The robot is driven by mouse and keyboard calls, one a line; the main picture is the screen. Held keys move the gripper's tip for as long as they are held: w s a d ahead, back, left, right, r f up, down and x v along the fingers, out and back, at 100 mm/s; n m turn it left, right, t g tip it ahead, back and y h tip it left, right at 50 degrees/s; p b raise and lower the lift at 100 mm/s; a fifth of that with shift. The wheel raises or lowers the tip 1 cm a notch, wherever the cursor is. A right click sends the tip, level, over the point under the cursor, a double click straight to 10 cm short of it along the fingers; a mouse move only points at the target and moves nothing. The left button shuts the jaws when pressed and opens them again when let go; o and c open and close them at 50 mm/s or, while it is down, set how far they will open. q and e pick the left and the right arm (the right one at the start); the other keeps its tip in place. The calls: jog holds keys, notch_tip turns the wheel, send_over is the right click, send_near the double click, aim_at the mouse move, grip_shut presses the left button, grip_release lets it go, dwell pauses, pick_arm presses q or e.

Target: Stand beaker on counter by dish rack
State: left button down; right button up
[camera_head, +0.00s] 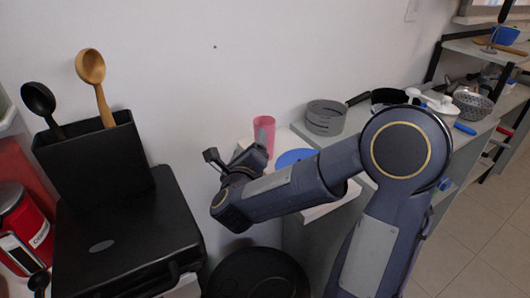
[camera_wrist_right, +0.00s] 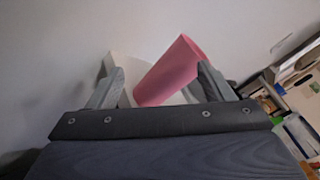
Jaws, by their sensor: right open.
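The pink beaker (camera_head: 264,128) stands upright in the head view, by the wall near the left end of the counter; its lower part is hidden behind my right gripper (camera_head: 235,156). In the right wrist view the beaker (camera_wrist_right: 172,72) shows between the two fingers of my open gripper (camera_wrist_right: 160,75), nearer the right finger. I cannot tell whether that finger touches it. No dish rack can be clearly made out. My left gripper is not in view.
A blue round thing (camera_head: 292,157) lies beside the beaker, partly behind my right arm. A grey ring-shaped container (camera_head: 326,118) and a white pot (camera_head: 441,108) stand farther right. A black box with spoons (camera_head: 95,165) and a black appliance (camera_head: 130,235) are at left.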

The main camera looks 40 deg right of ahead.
jog(key=w+d+f+m, duration=0.1)
jog(key=d+m, duration=0.1)
jog(key=m, duration=0.1)
jog(key=w+d+f+m+g+h+b, duration=0.1)
jog(key=d+m, duration=0.2)
jog(key=m, duration=0.1)
jog(key=w+d+f+m+h+b, duration=0.1)
jog(key=d+m, duration=0.1)
jog(key=m, duration=0.2)
jog(key=shift+w+d+g, duration=0.2)
jog(key=shift+d+g, duration=0.1)
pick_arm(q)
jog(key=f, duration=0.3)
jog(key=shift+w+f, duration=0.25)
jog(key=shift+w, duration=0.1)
pick_arm(e)
jog(key=shift+c, duration=0.3)
jog(key=c, duration=1.1)
jog(key=shift+r, duration=0.1)
